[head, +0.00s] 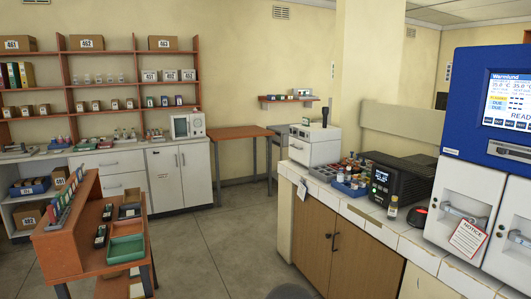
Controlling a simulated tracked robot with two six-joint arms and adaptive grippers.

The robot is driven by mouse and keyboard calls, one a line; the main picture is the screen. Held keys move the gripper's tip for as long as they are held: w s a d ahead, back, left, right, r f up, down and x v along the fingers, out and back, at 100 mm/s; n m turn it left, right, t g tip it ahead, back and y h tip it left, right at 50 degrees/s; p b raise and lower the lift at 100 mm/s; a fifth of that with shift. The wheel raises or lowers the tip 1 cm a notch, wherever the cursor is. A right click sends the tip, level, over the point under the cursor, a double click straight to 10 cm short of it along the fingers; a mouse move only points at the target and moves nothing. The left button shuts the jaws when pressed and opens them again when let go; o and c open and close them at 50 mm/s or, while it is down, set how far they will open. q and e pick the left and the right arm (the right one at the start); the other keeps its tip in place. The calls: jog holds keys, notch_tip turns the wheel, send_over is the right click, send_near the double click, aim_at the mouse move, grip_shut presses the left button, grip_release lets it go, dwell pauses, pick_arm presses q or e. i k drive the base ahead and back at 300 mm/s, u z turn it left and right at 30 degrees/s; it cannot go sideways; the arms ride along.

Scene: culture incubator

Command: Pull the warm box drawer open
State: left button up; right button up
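The warm box (461,115) stands at the right edge of the head view on the tiled counter, cut off by the frame. It has a blue upper housing with a lit screen (509,101) reading "Warmlund". Below are two white fronts, the left one (455,183) and the right one (513,210). Each has a metal bar handle, the left (465,215) and the right (520,238). Both fronts look closed. A notice card (467,239) hangs on the left front below its handle. Neither of my grippers is in view.
A black device (398,183), a small vial (393,207) and a red-and-black item (417,216) sit left of the warm box on the counter. A brown cabinet (326,244) is under it. An orange rack (66,228) stands at left. The floor (200,260) between is open.

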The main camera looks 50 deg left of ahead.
aim_at(311, 149)
jog(key=z, duration=1.35)
jog(key=i, duration=0.1)
jog(key=u, duration=2.75)
jog(key=k, duration=0.75)
jog(key=u, duration=0.05)
jog(key=i, duration=3.4)
jog(key=u, duration=0.15)
